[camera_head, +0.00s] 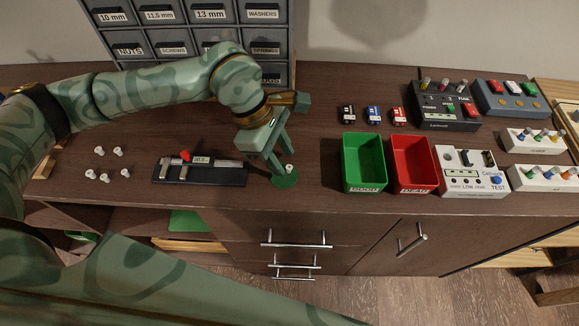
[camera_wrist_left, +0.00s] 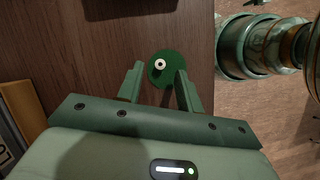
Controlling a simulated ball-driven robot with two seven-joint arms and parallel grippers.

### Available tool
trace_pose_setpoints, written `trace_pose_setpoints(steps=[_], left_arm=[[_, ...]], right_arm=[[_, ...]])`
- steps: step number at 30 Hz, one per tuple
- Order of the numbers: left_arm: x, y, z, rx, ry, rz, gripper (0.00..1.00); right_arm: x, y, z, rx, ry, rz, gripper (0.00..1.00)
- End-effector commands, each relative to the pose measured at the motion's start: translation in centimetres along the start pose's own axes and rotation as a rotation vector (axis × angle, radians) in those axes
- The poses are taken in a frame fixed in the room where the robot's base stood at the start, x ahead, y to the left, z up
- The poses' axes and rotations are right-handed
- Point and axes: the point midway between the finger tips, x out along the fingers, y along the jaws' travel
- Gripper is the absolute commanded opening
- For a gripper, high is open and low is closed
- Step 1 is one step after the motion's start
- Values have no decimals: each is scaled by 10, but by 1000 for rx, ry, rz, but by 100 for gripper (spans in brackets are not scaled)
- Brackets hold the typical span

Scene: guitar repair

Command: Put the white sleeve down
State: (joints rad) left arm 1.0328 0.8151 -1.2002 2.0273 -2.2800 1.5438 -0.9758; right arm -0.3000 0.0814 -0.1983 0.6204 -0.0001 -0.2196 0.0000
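A small white sleeve (camera_head: 289,168) stands on a round green pad (camera_head: 285,181) near the front edge of the bench. In the left wrist view the sleeve (camera_wrist_left: 160,65) shows end-on, with its dark hole, on the green pad (camera_wrist_left: 161,82). My left gripper (camera_head: 281,160) is beside and above the pad, fingers pointing down. In the left wrist view its fingers (camera_wrist_left: 160,79) are apart, with nothing held between them. The sleeve lies just beyond the fingertips, apart from both. My right gripper is not in view.
Several more white sleeves (camera_head: 104,177) stand at the left. A green bin (camera_head: 363,185), a red bin (camera_head: 414,187) and a white tester (camera_head: 470,189) stand to the right. Labelled drawers (camera_head: 172,48) are behind my left arm.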

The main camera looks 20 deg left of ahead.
Motion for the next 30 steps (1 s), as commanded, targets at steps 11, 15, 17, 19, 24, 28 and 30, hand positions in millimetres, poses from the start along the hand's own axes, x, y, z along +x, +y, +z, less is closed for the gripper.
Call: trace_pose_setpoints(steps=[11,15,17,19,24,28,30], left_arm=[[21,0,-1,-1,1,0,36],[21,0,-1,-1,1,0,3],[21,0,-1,-1,1,0,0],[21,0,-1,-1,1,0,0],[21,0,-1,-1,1,0,0],[21,0,-1,-1,1,0,0],[21,0,0,-1,1,0,0]], right_arm=[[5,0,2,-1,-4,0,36],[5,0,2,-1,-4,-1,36],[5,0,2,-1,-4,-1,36],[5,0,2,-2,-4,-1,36],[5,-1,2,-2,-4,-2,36],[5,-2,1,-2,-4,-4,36],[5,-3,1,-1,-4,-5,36]])
